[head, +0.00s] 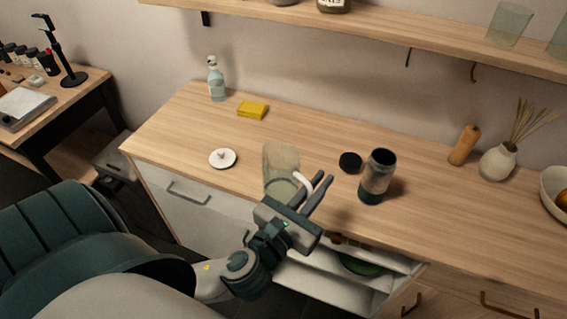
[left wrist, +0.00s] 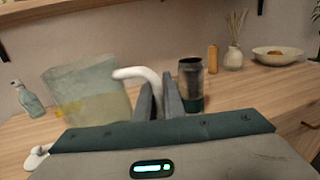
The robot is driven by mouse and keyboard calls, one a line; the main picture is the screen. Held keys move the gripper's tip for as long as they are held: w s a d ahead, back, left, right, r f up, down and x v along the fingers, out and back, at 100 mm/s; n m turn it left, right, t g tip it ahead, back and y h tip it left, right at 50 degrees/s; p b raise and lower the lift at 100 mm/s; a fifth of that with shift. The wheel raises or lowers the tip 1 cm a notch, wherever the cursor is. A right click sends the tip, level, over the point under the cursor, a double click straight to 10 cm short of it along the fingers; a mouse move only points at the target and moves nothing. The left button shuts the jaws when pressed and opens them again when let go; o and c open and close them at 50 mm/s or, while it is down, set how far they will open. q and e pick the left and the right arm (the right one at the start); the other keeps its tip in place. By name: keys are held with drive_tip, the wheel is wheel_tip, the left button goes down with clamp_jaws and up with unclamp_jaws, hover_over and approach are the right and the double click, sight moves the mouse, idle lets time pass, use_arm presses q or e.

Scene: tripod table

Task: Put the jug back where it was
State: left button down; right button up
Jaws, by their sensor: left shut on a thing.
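The jug (head: 281,168) is see-through with a pale yellowish tint in its lower part and has a white handle (head: 308,181). It is over the middle of the wooden counter. My left gripper (head: 312,187) is shut on the handle, at the jug's right side. In the left wrist view the jug (left wrist: 85,98) leans a little, with its handle (left wrist: 138,75) running to the fingers (left wrist: 158,92). My gripper hides the jug's lower part in the head view, so I cannot tell whether it touches the counter. My right gripper is not in view.
A white lid (head: 222,158) lies left of the jug. A black disc (head: 350,162) and an open dark jar (head: 377,178) stand right of it. A yellow sponge (head: 253,110) and bottle (head: 216,80) are behind. An open drawer (head: 335,290) is below the counter's front edge.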

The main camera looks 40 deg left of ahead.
use_arm(q)
drive_tip(key=w+a+r+n+g+y, duration=0.1)
drive_tip(key=w+n+y, duration=0.4)
drive_tip(key=w, duration=0.7)
drive_tip(key=shift+w+a+r+g+y+b, duration=0.15)
drive_tip(key=shift+a+r+g+y+b, duration=0.35)
drive_tip(key=shift+r+y, duration=0.6)
drive_tip(key=shift+a+f, duration=0.2)
drive_tip(key=shift+f, duration=0.05)
drive_tip(key=w+a+f+p, duration=0.1)
drive_tip(key=w+a+f, duration=0.5)
drive_tip(key=a, duration=0.3)
drive_tip(key=shift+w+a+f, duration=0.25)
drive_tip(key=shift+f, duration=0.2)
drive_tip(key=shift+f, duration=2.15)
